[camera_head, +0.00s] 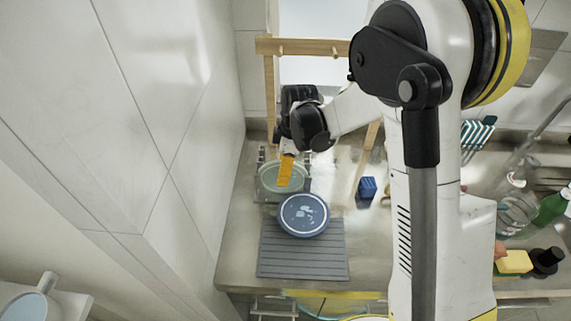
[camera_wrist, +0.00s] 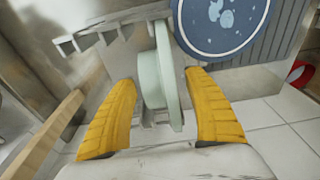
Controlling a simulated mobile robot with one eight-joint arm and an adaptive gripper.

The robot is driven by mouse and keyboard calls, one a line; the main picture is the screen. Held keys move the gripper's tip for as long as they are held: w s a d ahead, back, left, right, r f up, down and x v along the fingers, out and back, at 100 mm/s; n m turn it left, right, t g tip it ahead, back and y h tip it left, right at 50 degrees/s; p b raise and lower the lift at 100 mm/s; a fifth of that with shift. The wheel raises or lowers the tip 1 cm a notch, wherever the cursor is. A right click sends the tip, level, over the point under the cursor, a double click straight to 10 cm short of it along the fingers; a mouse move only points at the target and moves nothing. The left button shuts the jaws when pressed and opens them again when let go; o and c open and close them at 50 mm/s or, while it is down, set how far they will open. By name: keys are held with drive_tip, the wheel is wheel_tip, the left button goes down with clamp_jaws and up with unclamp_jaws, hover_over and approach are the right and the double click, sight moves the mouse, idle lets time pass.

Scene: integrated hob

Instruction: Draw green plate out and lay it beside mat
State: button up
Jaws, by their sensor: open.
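The pale green plate (camera_head: 268,182) stands at the wall side of the counter, behind the grey ribbed mat (camera_head: 300,262), and seems to be held in a wire rack. In the wrist view the green plate (camera_wrist: 167,75) shows nearly edge-on between my two yellow fingers, with a gap to the finger on each side. My gripper (camera_head: 286,170) is open at the plate and partly covers it in the head view. A blue plate (camera_head: 304,216) with pale markings is over the mat's back part. The rack's lower part is hard to make out.
A wooden frame (camera_head: 300,47) rises behind my gripper. A small blue block (camera_head: 367,187) is right of the plates. A green bottle (camera_head: 552,207) and a yellow sponge (camera_head: 514,262) are farther right. Bare counter (camera_head: 239,245) shows left of the mat.

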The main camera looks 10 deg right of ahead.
drive_tip(key=shift+f, duration=0.3)
clamp_jaws()
idle(0.3)
